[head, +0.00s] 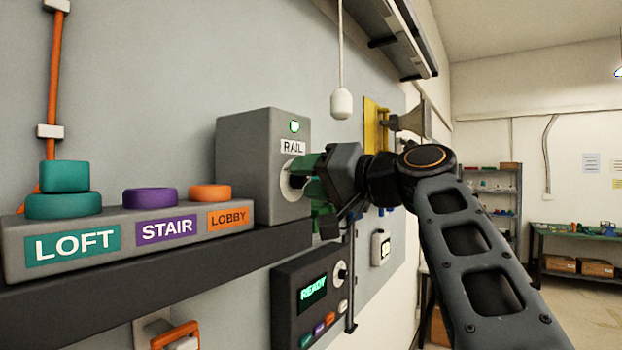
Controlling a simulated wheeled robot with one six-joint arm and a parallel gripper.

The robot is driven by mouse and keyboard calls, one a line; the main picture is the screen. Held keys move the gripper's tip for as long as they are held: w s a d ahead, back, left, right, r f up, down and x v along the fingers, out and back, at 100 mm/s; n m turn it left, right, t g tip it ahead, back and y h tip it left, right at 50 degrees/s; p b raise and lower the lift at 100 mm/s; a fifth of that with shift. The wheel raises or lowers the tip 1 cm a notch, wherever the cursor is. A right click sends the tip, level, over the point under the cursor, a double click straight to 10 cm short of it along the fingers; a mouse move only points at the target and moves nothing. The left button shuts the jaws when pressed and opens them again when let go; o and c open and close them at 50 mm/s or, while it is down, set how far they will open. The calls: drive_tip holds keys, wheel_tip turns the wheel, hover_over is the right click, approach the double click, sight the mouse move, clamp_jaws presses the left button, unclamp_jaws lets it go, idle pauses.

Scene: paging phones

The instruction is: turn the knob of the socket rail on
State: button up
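The socket rail's control is a grey box (243,165) labelled RAIL, on the wall shelf left of the picture's middle. A small green light (294,126) glows above its label. A pale round plate (288,182) shows at the left edge of my fingers on the box's front; the knob itself is mostly hidden behind my gripper. My gripper (315,190) is right at that front, with one green finger above and another below. I cannot tell whether the fingers press on the knob or only stand around it.
A panel with LOFT, STAIR and LOBBY buttons (140,232) sits left of the box on the dark shelf (150,278). A READY display unit (312,290) is below. A white pull cord knob (341,103) hangs above. The room is open to the right.

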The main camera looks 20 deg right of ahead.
drive_tip(key=shift+o, duration=0.4)
drive_tip(key=shift+s, duration=0.1)
drive_tip(key=shift+s+d+f, duration=0.1)
drive_tip(key=shift+s+d, duration=0.1)
drive_tip(key=shift+d, duration=0.05)
drive_tip(key=b+v, duration=0.2)
drive_tip(key=v, duration=1.1)
drive_tip(key=shift+b, duration=0.4)
